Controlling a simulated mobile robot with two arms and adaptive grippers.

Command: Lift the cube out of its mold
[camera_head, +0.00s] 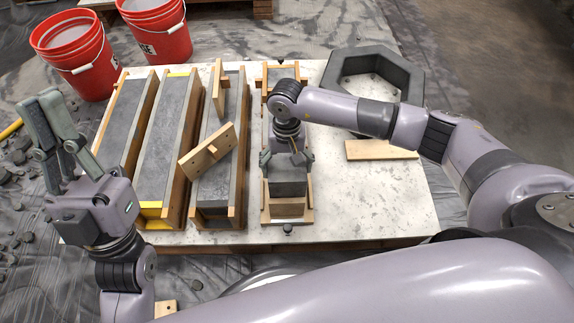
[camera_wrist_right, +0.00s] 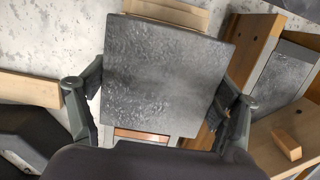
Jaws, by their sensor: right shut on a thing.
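A dark grey concrete cube (camera_head: 287,181) is at the near end of a narrow wooden mold (camera_head: 286,209) on the table. My right gripper (camera_head: 287,160) is shut on the cube, with its fingers on two opposite sides. In the right wrist view the cube's rough top (camera_wrist_right: 165,75) fills the space between the fingers (camera_wrist_right: 160,108). I cannot tell how far the cube is raised from the mold. My left gripper (camera_head: 52,130) is open and empty, pointing up at the left, away from the mold.
Several long wooden molds filled with grey concrete (camera_head: 165,140) stand left of the cube's mold. A hexagonal concrete ring (camera_head: 405,70) and a plank (camera_head: 381,150) lie right. Red buckets (camera_head: 75,55) stand behind. The table's (camera_head: 385,205) right front is clear.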

